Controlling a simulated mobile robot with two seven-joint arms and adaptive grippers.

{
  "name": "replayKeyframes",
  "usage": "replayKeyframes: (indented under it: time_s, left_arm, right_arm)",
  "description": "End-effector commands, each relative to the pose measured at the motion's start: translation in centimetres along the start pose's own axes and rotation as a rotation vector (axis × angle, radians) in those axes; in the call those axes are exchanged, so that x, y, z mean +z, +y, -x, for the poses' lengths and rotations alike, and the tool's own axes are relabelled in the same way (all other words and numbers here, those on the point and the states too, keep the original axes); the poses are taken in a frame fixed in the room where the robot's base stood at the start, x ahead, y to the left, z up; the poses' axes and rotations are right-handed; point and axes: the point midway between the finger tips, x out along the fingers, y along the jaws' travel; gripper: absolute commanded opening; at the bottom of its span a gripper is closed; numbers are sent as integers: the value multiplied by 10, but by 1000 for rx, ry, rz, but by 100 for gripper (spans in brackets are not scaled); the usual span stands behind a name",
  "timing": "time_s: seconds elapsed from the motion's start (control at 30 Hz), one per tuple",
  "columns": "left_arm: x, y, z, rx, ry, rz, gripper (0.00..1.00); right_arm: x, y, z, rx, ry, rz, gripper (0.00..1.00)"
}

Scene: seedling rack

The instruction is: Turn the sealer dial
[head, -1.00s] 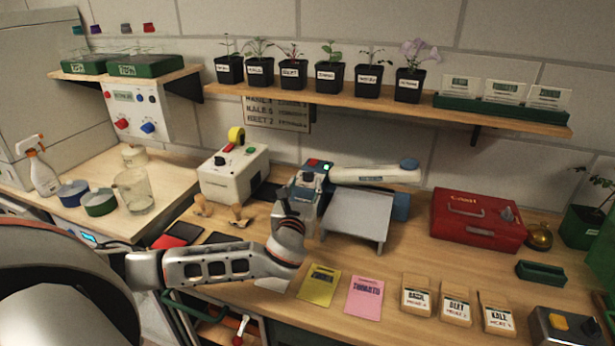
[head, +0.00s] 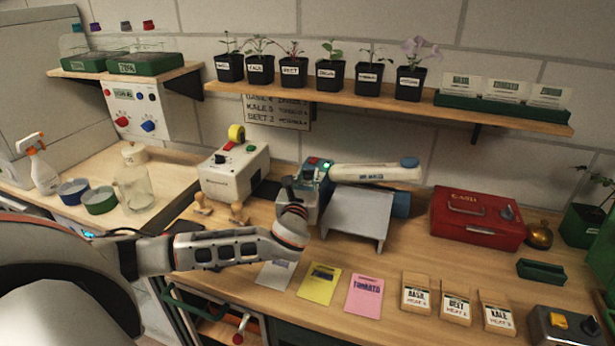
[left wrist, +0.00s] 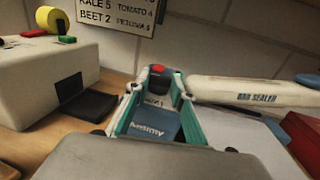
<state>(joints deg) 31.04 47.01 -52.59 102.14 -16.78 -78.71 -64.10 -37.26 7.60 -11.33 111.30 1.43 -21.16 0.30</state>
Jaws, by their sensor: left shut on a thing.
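The bar sealer (head: 375,173) stands on the bench with its long white arm reaching right; its lettering shows in the left wrist view (left wrist: 258,97). Its blue control box (left wrist: 167,122) lies ahead of my left gripper in the wrist view. My left gripper (head: 312,178) is at the control box in the head view. In the left wrist view its teal-padded fingers (left wrist: 158,92) close around the dark dial (left wrist: 158,80) at their tips. A red spot shows just above the dial. The fingers largely hide the dial. My right gripper is not in view.
A white machine (head: 234,172) with a yellow roll stands left of the sealer. A grey sloped stand (head: 358,213) is close on the right, and a red cash box (head: 477,218) farther right. Seed packets (head: 364,296) lie in front. A plant shelf (head: 400,104) hangs above.

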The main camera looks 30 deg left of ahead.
Motion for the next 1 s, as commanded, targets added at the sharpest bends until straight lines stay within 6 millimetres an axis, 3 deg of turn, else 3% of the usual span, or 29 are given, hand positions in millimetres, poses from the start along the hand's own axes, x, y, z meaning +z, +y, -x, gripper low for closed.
replayKeyframes:
  time_s: [0.27, 0.63, 0.77, 1.0]
  left_arm:
    - [-1, 4, 0, -75, 1, -3, 2]
    - [-5, 9, -2, -340, 0, -7, 2]
    - [-6, 10, -2, -425, 0, -7, 2]
    - [-10, 11, -3, -551, 5, -5, 2]
  right_arm:
    - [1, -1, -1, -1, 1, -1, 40]
    - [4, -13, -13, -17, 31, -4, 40]
    - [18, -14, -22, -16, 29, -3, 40]
    - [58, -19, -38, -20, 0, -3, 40]
